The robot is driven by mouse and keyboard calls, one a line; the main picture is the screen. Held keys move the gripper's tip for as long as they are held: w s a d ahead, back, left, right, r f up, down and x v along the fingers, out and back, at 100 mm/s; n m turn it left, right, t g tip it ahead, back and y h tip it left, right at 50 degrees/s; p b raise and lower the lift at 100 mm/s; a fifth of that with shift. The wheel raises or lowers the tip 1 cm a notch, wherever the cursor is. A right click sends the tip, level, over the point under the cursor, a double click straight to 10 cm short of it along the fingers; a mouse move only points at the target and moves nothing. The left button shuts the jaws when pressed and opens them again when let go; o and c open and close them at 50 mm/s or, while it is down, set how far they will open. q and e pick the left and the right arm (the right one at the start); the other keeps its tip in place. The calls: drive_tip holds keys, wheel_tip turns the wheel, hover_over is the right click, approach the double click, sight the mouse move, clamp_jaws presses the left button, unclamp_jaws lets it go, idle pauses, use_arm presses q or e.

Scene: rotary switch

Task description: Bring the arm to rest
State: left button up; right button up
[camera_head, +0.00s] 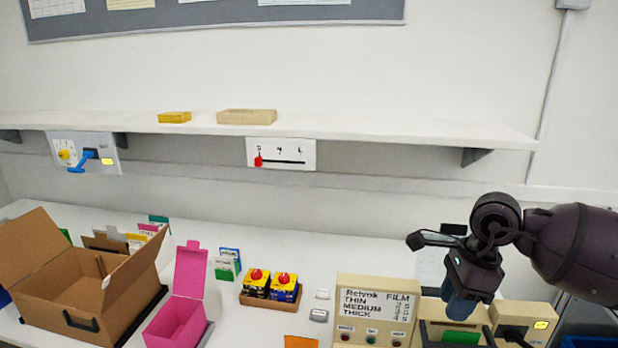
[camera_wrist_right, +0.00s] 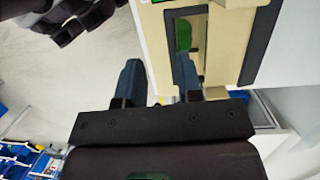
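My right arm comes in from the right in the head view. Its gripper (camera_head: 460,303) points down at the lower right, over or in front of the beige machine (camera_head: 350,289) and its open-fronted part. In the right wrist view the two dark blue fingers of my right gripper (camera_wrist_right: 159,82) stand apart with nothing between them. The beige housing (camera_wrist_right: 222,50) lies just beyond the fingertips there; I cannot tell whether they touch it. A beige box with a black switch (camera_head: 513,332) and a yellow label is right of the gripper. My left gripper is out of view.
A brown carton (camera_head: 70,306), a pink box (camera_head: 178,318) and a tray of yellow-and-black boxes (camera_head: 268,300) stand on the white table. A shelf (camera_head: 350,128) runs above. A wall panel with a blue lever (camera_head: 82,153) hangs at left.

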drive_tip(key=s+a+r+m+t+y, duration=0.1)
drive_tip(key=s+a+m+y, duration=0.2)
drive_tip(key=a+y, duration=0.5)
drive_tip(key=s+a+r+m+t+y, duration=0.1)
drive_tip(key=s+a+m+y, duration=0.15)
drive_tip(key=a+y, duration=0.5)
drive_tip(key=w+d+m+t+h, duration=0.1)
drive_tip(key=d+m+t+h, duration=0.3)
drive_tip(key=m+t, duration=0.7)
drive_tip(key=w+d+m+t+h, duration=0.2)
drive_tip(key=m+t+h, duration=0.4)
drive_tip(key=m, duration=0.9)
drive_tip(key=s+d+f+m+g+h, duration=0.2)
drive_tip(key=s+d+f+m+h, duration=0.1)
drive_tip(key=d+f+m+h, duration=0.55)
drive_tip(key=s+f+m+g, duration=0.6)
drive_tip(key=s+f+g, duration=0.1)
drive_tip(key=s, duration=0.4)
drive_tip(key=s+f+m+g, duration=0.5)
drive_tip(key=s+f+g, duration=0.15)
drive_tip(key=s, duration=0.45)
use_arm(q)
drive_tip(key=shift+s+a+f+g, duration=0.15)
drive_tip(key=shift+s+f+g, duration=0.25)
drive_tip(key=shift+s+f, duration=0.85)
use_arm(e)
drive_tip(key=w+f+t, duration=0.7)
drive_tip(key=f, duration=0.3)
drive_tip(key=shift+w+d+n+t+y, duration=0.3)
drive_tip(key=shift+d+t, duration=0.05)
